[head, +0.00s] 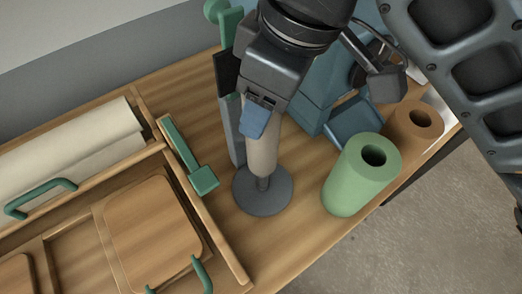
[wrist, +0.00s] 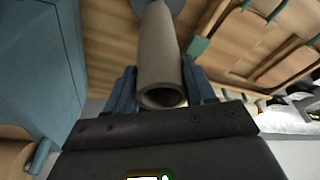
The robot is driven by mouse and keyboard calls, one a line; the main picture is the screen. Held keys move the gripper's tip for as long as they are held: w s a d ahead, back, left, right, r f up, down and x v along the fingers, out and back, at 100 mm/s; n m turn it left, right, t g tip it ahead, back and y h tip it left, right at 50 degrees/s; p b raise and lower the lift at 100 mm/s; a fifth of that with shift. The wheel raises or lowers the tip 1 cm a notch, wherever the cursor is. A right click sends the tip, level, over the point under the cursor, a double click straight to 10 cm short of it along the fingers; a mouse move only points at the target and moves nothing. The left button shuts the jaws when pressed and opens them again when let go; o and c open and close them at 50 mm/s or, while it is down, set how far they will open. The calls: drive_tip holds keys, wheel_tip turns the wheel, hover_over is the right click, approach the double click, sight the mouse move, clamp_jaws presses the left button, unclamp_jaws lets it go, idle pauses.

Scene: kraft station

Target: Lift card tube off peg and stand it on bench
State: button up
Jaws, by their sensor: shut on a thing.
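The card tube (head: 264,150) is a grey-beige hollow cylinder, held close to upright over the dark peg stand (head: 272,200). A short piece of the peg shows between the tube's lower end and the round base, so the tube is raised off the base. How much peg is inside the tube is hidden. My gripper (head: 257,118) is shut on the upper part of the tube. In the wrist view the blue fingers of my gripper (wrist: 160,88) press the tube (wrist: 158,55) from both sides, its open end facing the camera.
A green roll (head: 346,188) and a brown roll (head: 403,133) stand to the right. A blue device (head: 318,88) is behind my gripper. Left are a green-handled tool (head: 183,150), a wooden tray (head: 222,253) and paper (head: 75,150). Bare bench (head: 262,245) lies in front of the base.

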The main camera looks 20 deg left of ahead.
drive_tip(key=a+v, duration=0.2)
drive_tip(key=v, duration=0.6)
drive_tip(key=shift+r, duration=0.35)
idle(0.4)
drive_tip(key=shift+d, duration=0.15)
